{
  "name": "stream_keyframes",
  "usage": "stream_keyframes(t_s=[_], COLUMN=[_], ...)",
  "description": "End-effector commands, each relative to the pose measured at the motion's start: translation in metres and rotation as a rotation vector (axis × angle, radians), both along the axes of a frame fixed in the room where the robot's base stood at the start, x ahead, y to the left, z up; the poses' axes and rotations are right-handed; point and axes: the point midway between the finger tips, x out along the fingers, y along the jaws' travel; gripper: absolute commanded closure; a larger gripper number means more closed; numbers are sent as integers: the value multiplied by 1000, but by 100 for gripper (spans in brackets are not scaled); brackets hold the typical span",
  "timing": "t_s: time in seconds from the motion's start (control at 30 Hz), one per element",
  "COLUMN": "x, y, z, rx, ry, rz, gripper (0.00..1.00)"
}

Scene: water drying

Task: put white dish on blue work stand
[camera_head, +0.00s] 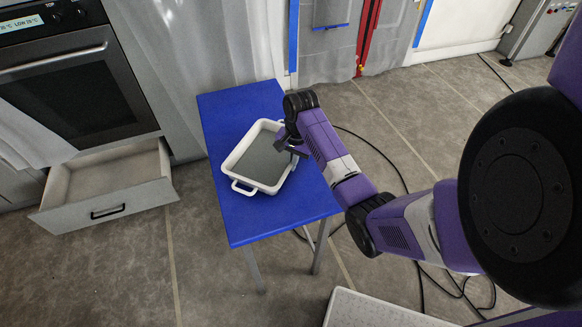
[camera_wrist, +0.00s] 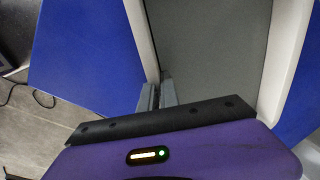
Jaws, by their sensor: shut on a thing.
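The white dish (camera_head: 240,167) is a rectangular pan with a grey inside and a loop handle at its near end. It is at the blue work stand (camera_head: 235,218), over the middle of its top; I cannot tell whether its underside touches the top. My gripper (camera_head: 291,148) is at the dish's right rim and shut on it. In the wrist view the finger tips (camera_wrist: 160,95) pinch the dish's white wall (camera_wrist: 142,45), with the blue top (camera_wrist: 85,55) beyond it. The dish's far right corner is partly hidden by my gripper.
An open drawer (camera_head: 105,187) juts out below the oven (camera_head: 75,85), left of the stand. A white tray-like object (camera_head: 375,310) is at the bottom edge. Black cables (camera_head: 403,180) lie on the floor right of the stand. The stand's near end is bare.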

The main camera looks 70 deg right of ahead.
Motion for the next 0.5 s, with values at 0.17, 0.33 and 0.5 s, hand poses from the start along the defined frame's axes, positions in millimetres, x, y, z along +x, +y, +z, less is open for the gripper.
stream_keyframes(t_s=[0.17, 0.33, 0.5], x=[0, 0, 0], y=[-1, -1, 0], z=[-2, -2, -5], rx=[-3, -3, -1], ry=[-4, -4, 0], rz=[-1, -1, -1], gripper=[100, 100, 83])
